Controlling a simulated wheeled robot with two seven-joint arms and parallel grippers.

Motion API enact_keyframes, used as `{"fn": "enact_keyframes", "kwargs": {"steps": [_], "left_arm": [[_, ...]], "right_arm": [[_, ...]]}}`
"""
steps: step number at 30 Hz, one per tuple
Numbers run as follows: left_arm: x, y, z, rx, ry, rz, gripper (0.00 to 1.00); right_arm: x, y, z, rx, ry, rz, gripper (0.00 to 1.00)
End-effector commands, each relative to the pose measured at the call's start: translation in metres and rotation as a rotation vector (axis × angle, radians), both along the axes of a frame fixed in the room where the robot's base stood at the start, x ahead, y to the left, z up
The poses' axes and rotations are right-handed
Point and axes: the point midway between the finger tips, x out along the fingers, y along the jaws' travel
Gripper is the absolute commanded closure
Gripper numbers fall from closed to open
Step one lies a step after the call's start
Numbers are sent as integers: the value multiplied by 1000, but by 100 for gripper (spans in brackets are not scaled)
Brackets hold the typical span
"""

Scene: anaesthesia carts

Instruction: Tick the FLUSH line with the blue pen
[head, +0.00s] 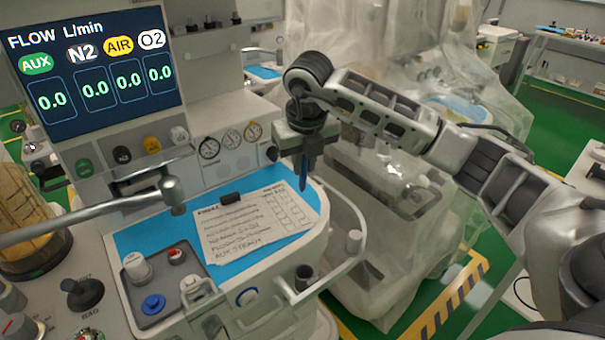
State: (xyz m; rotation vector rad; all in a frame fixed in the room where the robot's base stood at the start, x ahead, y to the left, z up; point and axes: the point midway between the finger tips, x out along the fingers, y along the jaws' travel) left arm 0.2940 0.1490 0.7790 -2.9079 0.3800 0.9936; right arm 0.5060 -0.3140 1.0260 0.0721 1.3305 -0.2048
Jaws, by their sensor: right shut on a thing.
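My right gripper (304,150) points down above the right side of the paper checklist and is shut on the blue pen (303,180). The pen hangs tip down over the upper right of the sheet; I cannot tell whether its tip touches the paper. The checklist (240,228) lies on a blue mat (150,236) on the cart's worktop, with handwritten lines on the left and a grid of boxes on the right. A black clip sits at its top edge. The writing is too small to pick out the FLUSH line surely. My left gripper is not in view.
The anaesthesia cart's flow screen (92,72) stands at the back left. A grey metal arm (100,208) crosses the left side in front of the mat. A white rail (352,235) curves around the worktop's right edge. A plastic-draped machine (400,200) stands behind to the right.

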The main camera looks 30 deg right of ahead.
Motion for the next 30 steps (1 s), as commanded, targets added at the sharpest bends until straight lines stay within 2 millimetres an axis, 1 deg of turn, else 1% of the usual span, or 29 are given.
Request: {"fn": "enact_keyframes", "kwargs": {"steps": [5, 6, 9, 18, 21, 25, 30], "left_arm": [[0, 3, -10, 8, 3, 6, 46], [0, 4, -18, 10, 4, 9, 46], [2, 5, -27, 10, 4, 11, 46], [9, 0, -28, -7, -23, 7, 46], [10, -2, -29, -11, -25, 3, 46], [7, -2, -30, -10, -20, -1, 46], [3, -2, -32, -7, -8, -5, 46]], "right_arm": [[0, 0, 0, 0, 0, 0, 100], [0, 1, -6, 0, 1, 1, 100], [0, 2, -17, 1, 0, 0, 100], [1, 7, -47, 1, 0, 0, 100], [1, 8, -53, 0, 0, 1, 100], [1, 9, -57, 0, 0, 0, 100], [1, 9, -57, 0, 0, 0, 100]]}}
